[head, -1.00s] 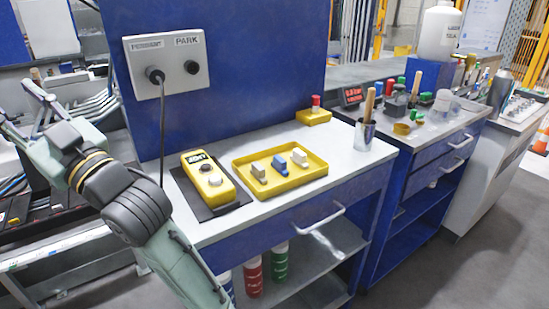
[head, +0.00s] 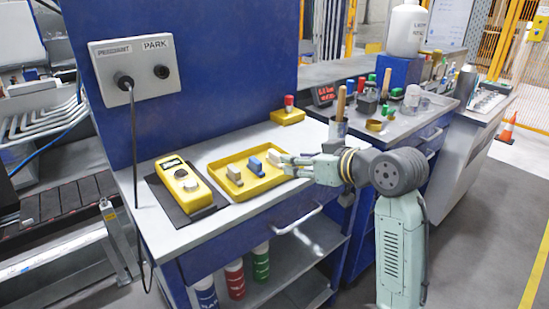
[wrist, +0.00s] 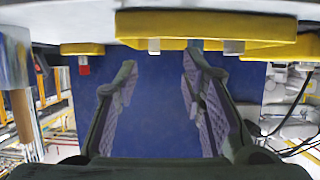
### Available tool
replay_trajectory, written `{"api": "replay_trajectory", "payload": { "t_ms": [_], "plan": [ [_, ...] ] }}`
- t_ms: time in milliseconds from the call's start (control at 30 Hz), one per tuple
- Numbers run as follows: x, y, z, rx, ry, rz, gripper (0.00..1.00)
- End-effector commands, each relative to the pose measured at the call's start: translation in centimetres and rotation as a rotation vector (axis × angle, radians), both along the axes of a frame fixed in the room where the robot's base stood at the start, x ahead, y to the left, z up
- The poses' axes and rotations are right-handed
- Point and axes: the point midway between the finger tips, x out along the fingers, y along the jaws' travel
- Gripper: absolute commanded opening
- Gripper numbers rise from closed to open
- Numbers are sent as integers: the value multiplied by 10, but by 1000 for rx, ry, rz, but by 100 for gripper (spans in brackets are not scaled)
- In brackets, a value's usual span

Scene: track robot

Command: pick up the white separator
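The white separator (head: 273,158) stands at the right end of a yellow tray (head: 222,191) on the workbench, beside a blue block (head: 255,166) and a grey-beige block (head: 234,173). My gripper (head: 287,165) is just right of the white separator, its fingers pointing left over the tray's right edge. The wrist view is upside down. There the white separator (wrist: 154,46) hangs from the tray (wrist: 215,24) between the two spread fingers in the picture. My gripper (wrist: 158,75) is open, with nothing held. Contact with the separator cannot be told.
A yellow pendant (head: 184,183) lies on a black mat left of the tray. A yellow base with a red button (head: 288,113) stands behind. A blue panel (head: 200,70) rises behind the bench.

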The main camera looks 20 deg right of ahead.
Motion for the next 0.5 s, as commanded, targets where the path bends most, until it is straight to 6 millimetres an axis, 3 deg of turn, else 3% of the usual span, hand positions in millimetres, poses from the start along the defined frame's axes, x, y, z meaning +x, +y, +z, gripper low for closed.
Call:
{"api": "replay_trajectory", "payload": {
  "t_ms": [100, 367, 500],
  "plan": [
    [18, 7, -6, 2, 1, 1, 37],
    [39, 12, -12, 0, -1, 0, 37],
    [60, 13, -14, 1, 0, 1, 37]
  ]
}}
